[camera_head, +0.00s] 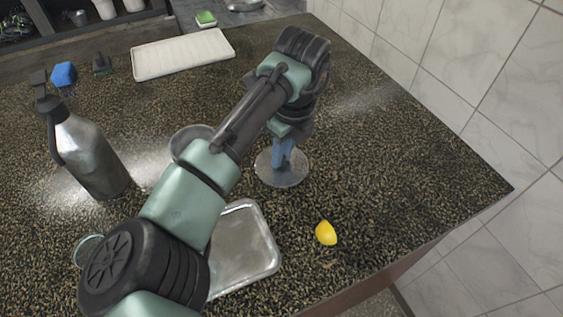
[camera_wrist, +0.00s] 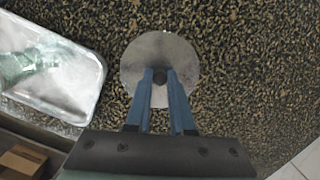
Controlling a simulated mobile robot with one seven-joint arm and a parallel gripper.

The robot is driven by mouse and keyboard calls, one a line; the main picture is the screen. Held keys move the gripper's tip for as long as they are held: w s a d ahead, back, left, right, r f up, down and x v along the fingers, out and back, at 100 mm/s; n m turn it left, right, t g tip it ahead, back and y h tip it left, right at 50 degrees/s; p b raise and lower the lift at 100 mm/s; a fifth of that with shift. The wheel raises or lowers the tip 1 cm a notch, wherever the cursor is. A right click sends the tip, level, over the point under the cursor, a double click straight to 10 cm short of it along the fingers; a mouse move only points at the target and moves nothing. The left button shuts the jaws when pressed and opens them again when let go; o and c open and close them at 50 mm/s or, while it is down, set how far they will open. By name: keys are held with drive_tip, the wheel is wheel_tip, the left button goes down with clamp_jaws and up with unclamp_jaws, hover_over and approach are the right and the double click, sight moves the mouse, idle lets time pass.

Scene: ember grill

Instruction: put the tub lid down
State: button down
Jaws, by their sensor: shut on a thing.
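The tub lid (camera_head: 293,178) is a round, flat metal disc with a small dark knob at its centre. In the wrist view the lid (camera_wrist: 140,66) lies beyond my fingertips, and its knob sits between them. My gripper (camera_head: 284,156) points down over the lid, with its blue fingers shut on the knob. It also shows in the wrist view (camera_wrist: 160,78). The lid looks level and at or close to the counter; I cannot tell whether it touches. A round metal tub (camera_head: 181,137) is partly hidden behind my arm.
A metal tray (camera_head: 262,270) is left of and nearer than the lid; a yellow lemon piece (camera_head: 326,233) lies to the right. A steel bottle (camera_head: 88,155) stands at left and a white board (camera_head: 182,54) at the back. The counter (camera_head: 410,165) right of the lid is clear.

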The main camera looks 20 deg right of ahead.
sight(284, 158)
drive_tip(key=shift+f, duration=1.85)
drive_tip(key=shift+f, duration=0.2)
drive_tip(key=c, duration=0.8)
unclamp_jaws()
drive_tip(key=shift+r, duration=0.1)
